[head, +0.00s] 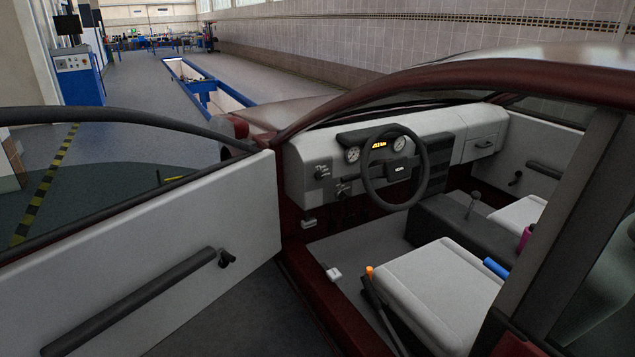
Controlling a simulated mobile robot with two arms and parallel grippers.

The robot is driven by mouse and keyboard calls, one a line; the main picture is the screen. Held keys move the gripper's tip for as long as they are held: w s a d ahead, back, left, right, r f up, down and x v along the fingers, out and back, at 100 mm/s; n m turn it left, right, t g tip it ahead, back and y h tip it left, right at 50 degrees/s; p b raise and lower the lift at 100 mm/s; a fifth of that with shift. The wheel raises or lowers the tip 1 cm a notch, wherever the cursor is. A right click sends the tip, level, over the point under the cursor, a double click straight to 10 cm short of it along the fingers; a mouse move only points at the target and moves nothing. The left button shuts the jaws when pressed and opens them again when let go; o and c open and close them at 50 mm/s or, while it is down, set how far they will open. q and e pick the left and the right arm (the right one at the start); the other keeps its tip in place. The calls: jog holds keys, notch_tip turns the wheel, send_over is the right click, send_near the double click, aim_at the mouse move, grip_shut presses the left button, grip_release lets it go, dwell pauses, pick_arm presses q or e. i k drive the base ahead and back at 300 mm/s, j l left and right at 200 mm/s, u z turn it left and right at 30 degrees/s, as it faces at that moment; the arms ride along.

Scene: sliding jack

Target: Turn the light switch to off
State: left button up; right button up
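A car interior with a pale grey dashboard (306,160) is in the head view. On the dashboard's left end, left of the steering wheel (367,180), is a small dark control with a knob (322,173). A second small dark control (342,189) sits just below and to its right. I cannot tell which of them is the light switch, nor its setting, as both are too small. Neither of my grippers is in view.
The open driver's door (150,260) with a dark armrest stands at the left. A grey seat (440,290) and an orange-tipped lever (370,272) lie below the wheel. The dark red door frame (440,80) arches above. The door opening is clear.

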aim_at(319, 175)
jog(key=i+j+z, duration=0.1)
jog(key=z, duration=0.7)
jog(key=i+j+z, duration=0.25)
jog(key=j+z, duration=0.2)
jog(key=i+j+z, duration=0.25)
jog(key=j, duration=0.2)
jog(key=j+z, duration=0.25)
jog(key=k+j, duration=0.05)
